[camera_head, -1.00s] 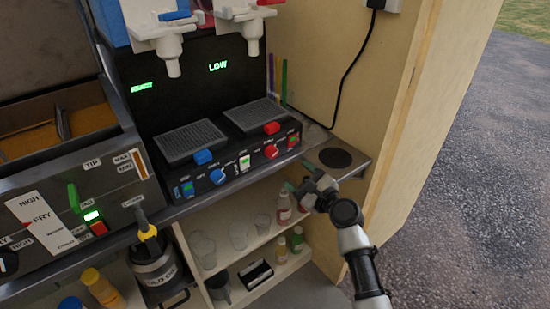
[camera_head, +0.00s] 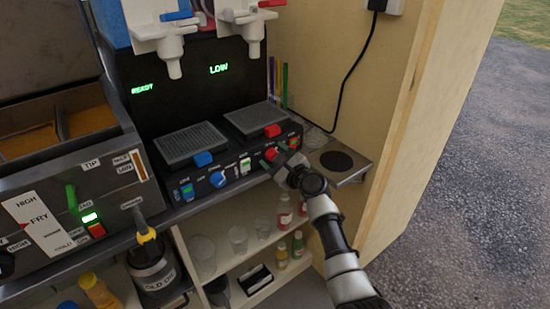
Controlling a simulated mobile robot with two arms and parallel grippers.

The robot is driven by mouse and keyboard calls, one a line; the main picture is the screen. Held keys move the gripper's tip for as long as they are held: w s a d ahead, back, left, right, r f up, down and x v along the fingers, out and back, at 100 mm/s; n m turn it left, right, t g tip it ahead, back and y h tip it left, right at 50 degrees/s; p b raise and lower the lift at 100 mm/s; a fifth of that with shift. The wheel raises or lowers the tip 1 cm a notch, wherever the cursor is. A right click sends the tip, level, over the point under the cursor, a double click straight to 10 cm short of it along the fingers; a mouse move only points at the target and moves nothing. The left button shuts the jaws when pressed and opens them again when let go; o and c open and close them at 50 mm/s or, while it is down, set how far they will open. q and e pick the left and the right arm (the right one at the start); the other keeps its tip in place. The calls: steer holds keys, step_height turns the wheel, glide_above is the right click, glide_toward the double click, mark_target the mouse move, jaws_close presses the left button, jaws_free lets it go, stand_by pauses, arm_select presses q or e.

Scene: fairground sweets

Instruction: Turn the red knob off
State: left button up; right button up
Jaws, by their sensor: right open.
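The red knob (camera_head: 270,154) is on the right half of the black slush machine's front panel (camera_head: 228,172). My right gripper (camera_head: 278,160) is at the panel, right at the knob, and its jaws are open. Its fingers partly cover the knob's right side, and I cannot tell whether they touch it. The blue knob (camera_head: 218,179) sits further left on the same panel. Green displays above read "READY" and "LOW" (camera_head: 219,69). My left gripper is not in view.
A fryer with a red switch (camera_head: 97,229) stands at the left. Two white dispensing taps (camera_head: 172,50) hang over the drip trays. Cups and bottles (camera_head: 285,211) stand on shelves below. A steel side shelf (camera_head: 352,172) is right of the machine, beside the wooden wall.

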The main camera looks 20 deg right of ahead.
steer(key=c, duration=0.9)
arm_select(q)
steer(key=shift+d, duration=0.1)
